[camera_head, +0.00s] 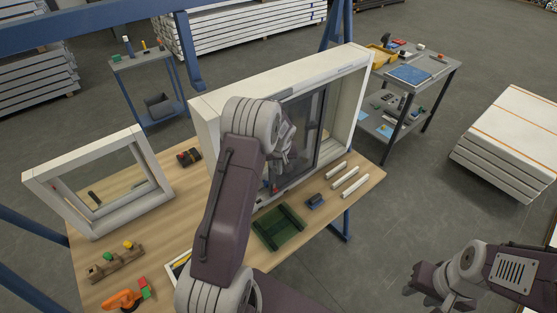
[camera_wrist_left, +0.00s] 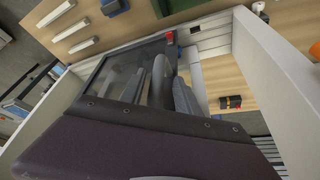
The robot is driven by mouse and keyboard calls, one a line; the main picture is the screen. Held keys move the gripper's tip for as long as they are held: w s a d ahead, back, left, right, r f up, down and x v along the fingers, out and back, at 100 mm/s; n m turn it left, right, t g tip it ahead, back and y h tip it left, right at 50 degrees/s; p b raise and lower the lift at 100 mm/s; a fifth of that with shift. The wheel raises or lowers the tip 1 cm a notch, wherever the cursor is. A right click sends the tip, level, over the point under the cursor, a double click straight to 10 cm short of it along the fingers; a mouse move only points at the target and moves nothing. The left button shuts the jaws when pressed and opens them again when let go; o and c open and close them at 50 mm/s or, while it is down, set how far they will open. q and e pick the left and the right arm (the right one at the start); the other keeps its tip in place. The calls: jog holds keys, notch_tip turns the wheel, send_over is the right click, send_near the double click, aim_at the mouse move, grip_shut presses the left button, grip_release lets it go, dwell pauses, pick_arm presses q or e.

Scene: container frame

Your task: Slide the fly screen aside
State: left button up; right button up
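The fly screen (camera_head: 301,122) is a dark-framed, see-through panel standing in a large white window frame (camera_head: 208,118). In the head view, it shows in the middle of the opening, with a gap at its right. My left gripper (camera_head: 283,158) is at the screen's left edge, partly hidden by its own arm. In the left wrist view, the dark screen (camera_wrist_left: 122,75) reaches the grey fingers (camera_wrist_left: 172,88); I cannot tell whether they touch or grip its edge. A small red piece (camera_wrist_left: 169,38) shows beyond the fingertips. My right gripper (camera_head: 436,292) is apart from the bench, empty, with fingers apart.
The wooden bench (camera_head: 340,205) also holds a smaller white frame (camera_head: 60,190), a green tray (camera_head: 279,228), a blue block (camera_head: 316,201), white strips (camera_head: 349,179) and an orange tool (camera_head: 122,299). A side table (camera_head: 440,75) stands behind right.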

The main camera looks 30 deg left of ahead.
pick_arm(q)
jog(key=shift+w+d+f, duration=0.15)
jog(key=shift+w+f, duration=0.05)
jog(key=shift+w, duration=0.05)
jog(key=shift+c, duration=0.3)
grip_shut()
jog(key=shift+w+r, duration=0.1)
jog(key=shift+r, duration=0.1)
dwell(0.8)
